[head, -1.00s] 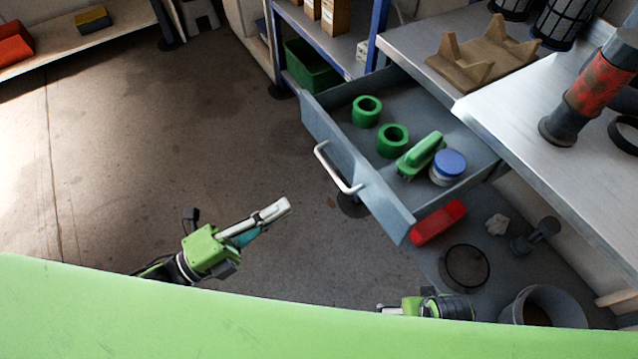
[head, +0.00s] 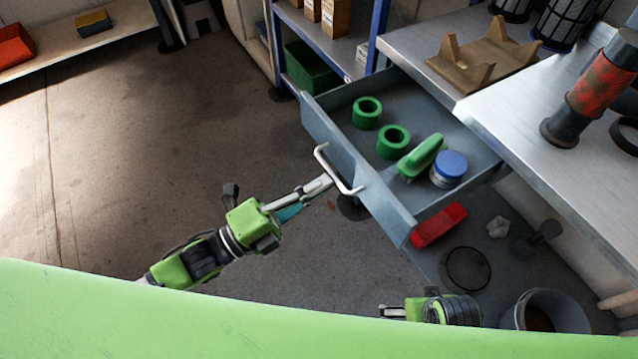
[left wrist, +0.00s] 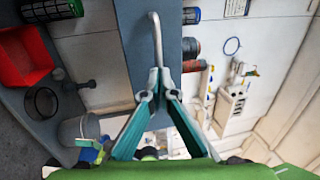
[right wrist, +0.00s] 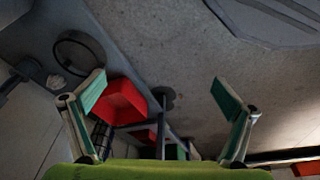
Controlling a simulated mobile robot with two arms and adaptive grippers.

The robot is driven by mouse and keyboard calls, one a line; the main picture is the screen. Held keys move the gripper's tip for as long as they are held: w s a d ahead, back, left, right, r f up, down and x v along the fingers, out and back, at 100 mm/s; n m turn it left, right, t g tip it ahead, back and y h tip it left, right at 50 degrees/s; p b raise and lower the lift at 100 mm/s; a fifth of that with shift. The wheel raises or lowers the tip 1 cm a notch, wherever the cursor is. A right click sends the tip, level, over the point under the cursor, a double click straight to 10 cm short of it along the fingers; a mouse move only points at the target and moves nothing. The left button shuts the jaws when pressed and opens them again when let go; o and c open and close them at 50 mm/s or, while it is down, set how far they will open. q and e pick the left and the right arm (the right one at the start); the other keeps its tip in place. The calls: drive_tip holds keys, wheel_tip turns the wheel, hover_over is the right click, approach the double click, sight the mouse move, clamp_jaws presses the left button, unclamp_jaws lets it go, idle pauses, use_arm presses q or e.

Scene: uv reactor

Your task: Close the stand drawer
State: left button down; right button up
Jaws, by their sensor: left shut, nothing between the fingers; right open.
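The stand drawer (head: 345,150) is pulled out from under the metal bench in the head view. Its front carries a pale bar handle (head: 335,168). Inside are two green rings (head: 367,113), a green brush (head: 422,156) and a blue-lidded jar (head: 449,168). My left gripper (head: 329,182) is shut and empty, its tips at the handle. The left wrist view shows the handle (left wrist: 156,40) just beyond the fingertips (left wrist: 156,88); I cannot tell whether they touch. My right gripper (head: 391,312) is low and apart from the drawer; its fingers are spread and empty in the right wrist view (right wrist: 160,88).
A red bin (head: 439,225), a dark round container (head: 466,269) and a bucket (head: 545,312) are below, right of the drawer. The bench (head: 560,100) holds a wooden rack (head: 482,60) and a red-black tool (head: 592,88). The floor at left is clear.

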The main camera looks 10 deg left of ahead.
use_arm(q)
drive_tip(key=shift+w+d, duration=0.1)
drive_tip(key=b, duration=0.1)
approach(415, 145)
drive_tip(key=r, duration=0.1)
drive_tip(key=s+a+r, duration=0.1)
drive_tip(key=r, duration=0.1)
drive_tip(key=a+r, duration=0.1)
drive_tip(key=r, duration=0.1)
drive_tip(key=shift+s+a, duration=0.1)
drive_tip(key=shift+s, duration=0.15)
drive_tip(key=x, duration=0.3)
drive_tip(key=f+b+x, duration=0.1)
drive_tip(key=x, duration=0.2)
drive_tip(key=f+b+x, duration=0.1)
drive_tip(key=x, duration=0.2)
drive_tip(key=shift+w+d, duration=0.1)
drive_tip(key=shift+d, duration=0.25)
drive_tip(key=shift+b+x, duration=0.4)
drive_tip(key=shift+x, duration=0.55)
drive_tip(key=shift+w+d+f, duration=0.15)
drive_tip(key=shift+w+d, duration=0.15)
drive_tip(key=shift+d, duration=0.1)
use_arm(e)
drive_tip(key=w+v, duration=0.1)
drive_tip(key=v, duration=0.9)
drive_tip(key=shift+t, duration=0.3)
drive_tip(key=shift+w+r, duration=0.1)
use_arm(q)
drive_tip(key=shift+a, duration=0.1)
